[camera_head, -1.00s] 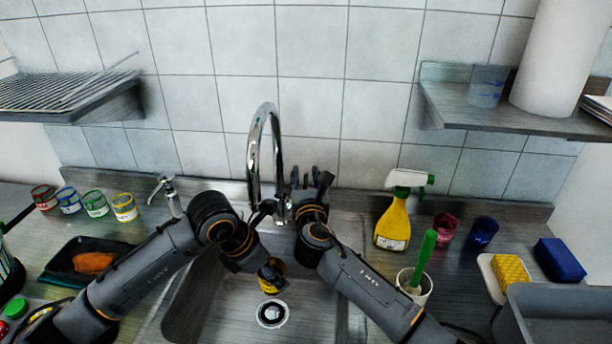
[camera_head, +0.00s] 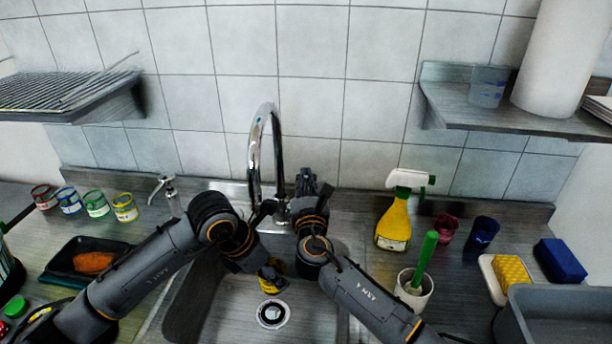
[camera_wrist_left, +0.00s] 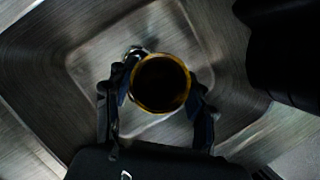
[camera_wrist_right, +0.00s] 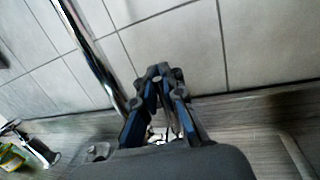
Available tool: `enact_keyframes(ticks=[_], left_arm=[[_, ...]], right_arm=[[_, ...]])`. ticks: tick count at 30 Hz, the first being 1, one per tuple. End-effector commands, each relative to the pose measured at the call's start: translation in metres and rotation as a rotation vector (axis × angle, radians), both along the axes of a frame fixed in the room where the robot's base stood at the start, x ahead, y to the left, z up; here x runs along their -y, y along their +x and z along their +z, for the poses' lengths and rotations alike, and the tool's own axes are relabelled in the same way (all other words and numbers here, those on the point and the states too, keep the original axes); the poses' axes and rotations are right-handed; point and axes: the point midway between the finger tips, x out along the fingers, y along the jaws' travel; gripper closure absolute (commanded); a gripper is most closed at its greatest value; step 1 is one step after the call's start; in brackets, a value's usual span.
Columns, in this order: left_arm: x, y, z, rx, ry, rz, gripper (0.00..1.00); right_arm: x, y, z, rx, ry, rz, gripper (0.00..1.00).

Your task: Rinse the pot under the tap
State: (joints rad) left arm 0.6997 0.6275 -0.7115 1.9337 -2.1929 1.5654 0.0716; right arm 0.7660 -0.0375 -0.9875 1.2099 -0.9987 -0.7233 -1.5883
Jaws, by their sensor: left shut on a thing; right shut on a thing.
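The pot is a small dark cup with a yellow rim (camera_wrist_left: 160,85), held over the sink basin. In the head view its yellow side (camera_head: 274,287) shows low in the sink, near the drain. My left gripper (camera_head: 268,270) is shut on it, one finger on each side. The chrome tap (camera_head: 253,165) arches over the sink. My right gripper (camera_head: 307,180) is at the tap's base, right of the spout. Its fingers (camera_wrist_right: 160,80) are closed together at the tap handle, which they mostly hide. I see no water stream.
The steel sink (camera_head: 215,325) lies under both arms. A yellow spray bottle (camera_head: 393,225), a white cup (camera_head: 414,290) with a green-handled tool and a sponge (camera_head: 511,270) stand right. Several small paint-like jars (camera_head: 96,203) and a dark tray (camera_head: 62,270) are left.

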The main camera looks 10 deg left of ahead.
Motion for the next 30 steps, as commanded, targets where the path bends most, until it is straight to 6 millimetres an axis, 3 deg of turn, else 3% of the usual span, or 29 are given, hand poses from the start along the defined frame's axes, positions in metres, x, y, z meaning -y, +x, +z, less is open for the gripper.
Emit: enact_keyframes(ticks=[11, 12, 15, 25, 30], left_arm=[[0.000, 0.000, 0.000, 0.000, 0.000, 0.000, 0.61], [0.000, 0.000, 0.000, 0.000, 0.000, 0.000, 0.61], [0.000, 0.000, 0.000, 0.000, 0.000, 0.000, 0.61], [0.000, 0.000, 0.000, 0.000, 0.000, 0.000, 0.61], [0.000, 0.000, 0.000, 0.000, 0.000, 0.000, 0.61]], right_arm=[[-0.001, -0.003, -0.005, 0.012, -0.001, 0.004, 1.00], [-0.001, -0.003, -0.005, 0.012, -0.001, 0.004, 0.87], [-0.001, -0.003, -0.004, 0.013, -0.002, 0.004, 0.68], [-0.001, -0.004, -0.003, 0.016, 0.000, 0.004, 0.68], [0.002, -0.019, -0.005, 0.014, 0.001, 0.005, 0.68]])
